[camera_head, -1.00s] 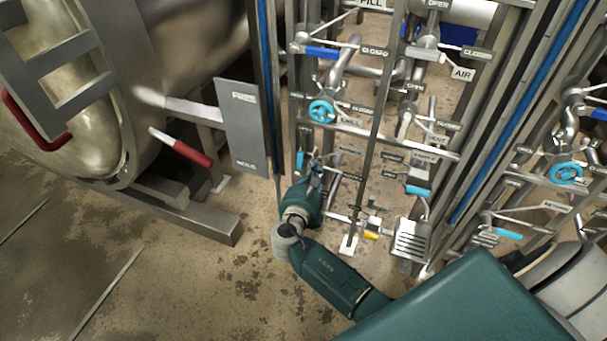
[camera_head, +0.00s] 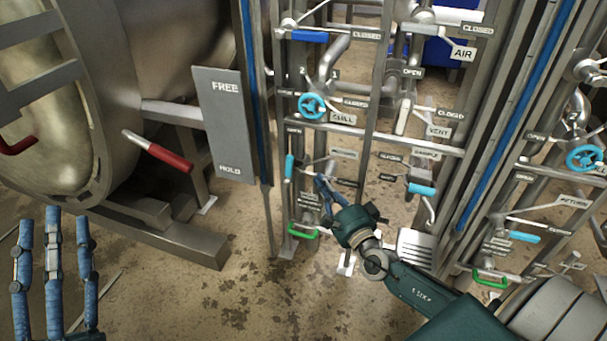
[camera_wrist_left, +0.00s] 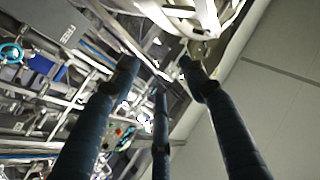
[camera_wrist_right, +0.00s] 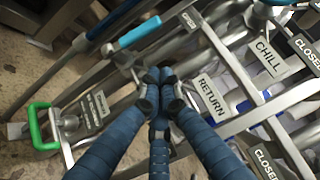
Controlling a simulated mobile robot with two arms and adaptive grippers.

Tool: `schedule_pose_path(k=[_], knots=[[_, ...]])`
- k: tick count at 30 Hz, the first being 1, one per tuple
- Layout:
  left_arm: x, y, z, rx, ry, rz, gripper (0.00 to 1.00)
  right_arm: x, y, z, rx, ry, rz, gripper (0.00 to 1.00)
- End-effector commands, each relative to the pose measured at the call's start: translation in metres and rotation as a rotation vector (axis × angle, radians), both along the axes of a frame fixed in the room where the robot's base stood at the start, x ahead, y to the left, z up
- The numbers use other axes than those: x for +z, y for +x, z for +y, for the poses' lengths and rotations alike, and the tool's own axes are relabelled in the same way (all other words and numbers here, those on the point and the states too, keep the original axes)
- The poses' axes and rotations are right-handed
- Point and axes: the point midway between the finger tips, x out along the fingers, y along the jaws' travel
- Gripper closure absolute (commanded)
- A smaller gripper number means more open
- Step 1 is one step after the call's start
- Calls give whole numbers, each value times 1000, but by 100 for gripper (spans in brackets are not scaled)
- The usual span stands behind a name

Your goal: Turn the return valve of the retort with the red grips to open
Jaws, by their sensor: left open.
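The retort with red grips (camera_head: 85,115) stands at the left in the head view; one red grip (camera_head: 170,158) points toward the pipework. The return valve's light-blue lever grip (camera_head: 289,168) stands nearly upright on the pipe rack. It also shows in the right wrist view (camera_wrist_right: 138,32), near the RETURN label (camera_wrist_right: 211,95). My right gripper (camera_head: 322,182) is right of and slightly below the lever grip, apart from it. Its fingertips (camera_wrist_right: 160,78) are drawn together, with nothing seen between them. My left gripper (camera_head: 53,215) is at the lower left, fingers spread and empty, also in the left wrist view (camera_wrist_left: 158,75).
A FREE/HOLD plate (camera_head: 228,125) stands left of the rack. A blue CHILL handwheel (camera_head: 312,106) is above the lever. A green handle (camera_head: 303,233) sits low on the rack. Another rack with a light-blue lever (camera_head: 524,237) is at the right. The floor in front is open.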

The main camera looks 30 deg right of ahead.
Motion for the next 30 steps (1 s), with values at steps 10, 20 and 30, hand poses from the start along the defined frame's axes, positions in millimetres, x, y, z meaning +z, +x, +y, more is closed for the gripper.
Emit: schedule_pose_path(k=[10,20,30], knots=[[29,-22,2,-8,-45,-156,56,6,53,14,0,7,0,100],[27,-20,2,-8,-42,-147,56,7,64,23,-1,3,1,100],[21,-13,1,-6,-29,-100,56,9,67,25,-1,3,1,100]])
